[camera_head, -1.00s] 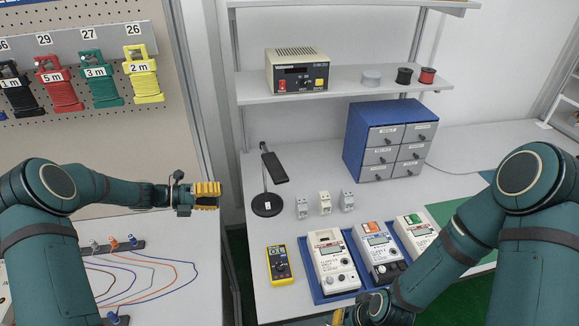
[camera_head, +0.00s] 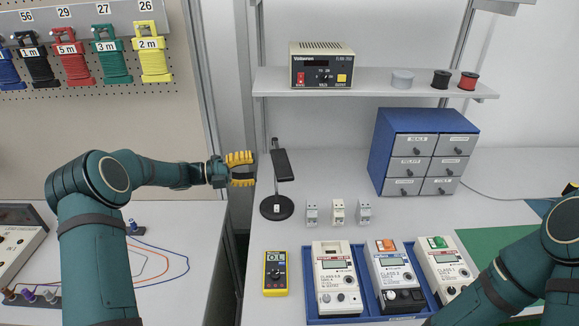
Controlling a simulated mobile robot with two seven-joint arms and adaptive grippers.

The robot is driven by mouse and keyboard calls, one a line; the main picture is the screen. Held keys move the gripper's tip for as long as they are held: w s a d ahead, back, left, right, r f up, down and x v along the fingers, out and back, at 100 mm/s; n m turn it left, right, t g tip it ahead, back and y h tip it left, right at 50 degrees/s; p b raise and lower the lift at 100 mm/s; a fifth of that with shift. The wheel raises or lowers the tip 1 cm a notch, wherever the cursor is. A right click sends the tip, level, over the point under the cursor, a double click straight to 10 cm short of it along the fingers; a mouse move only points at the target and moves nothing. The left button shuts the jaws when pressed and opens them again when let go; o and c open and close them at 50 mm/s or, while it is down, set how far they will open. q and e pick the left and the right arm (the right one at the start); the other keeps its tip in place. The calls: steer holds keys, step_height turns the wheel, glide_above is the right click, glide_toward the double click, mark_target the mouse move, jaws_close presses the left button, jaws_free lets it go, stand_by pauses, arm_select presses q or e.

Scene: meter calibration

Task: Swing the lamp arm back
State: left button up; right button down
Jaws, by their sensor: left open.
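The black desk lamp stands on the white bench on its round base (camera_head: 277,208), with a thin upright post. Its flat dark head on the lamp arm (camera_head: 283,165) sits at the post's top and slants to the front right. My left gripper (camera_head: 243,168), with yellow finger pads, is just left of the lamp at about the height of its head. It is open and empty, and a small gap to the lamp shows. My right gripper is out of view below the frame; only my right arm shows at the lower right.
A yellow multimeter (camera_head: 275,272) and a blue tray (camera_head: 366,319) with meters lie in front of the lamp. Several small grey modules (camera_head: 338,212) stand to its right. A blue drawer cabinet (camera_head: 383,150) is further right. A shelf (camera_head: 375,88) with a power supply (camera_head: 321,66) hangs above.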

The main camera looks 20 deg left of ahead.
mark_target(288, 162)
arm_select(q)
steer(key=x, duration=1)
steer(key=shift+w+d+f+b, duration=0.1)
steer(key=shift+w+d+b, duration=0.1)
steer(key=shift+d+b, duration=0.1)
steer(key=shift+o, duration=0.3)
jaws_close()
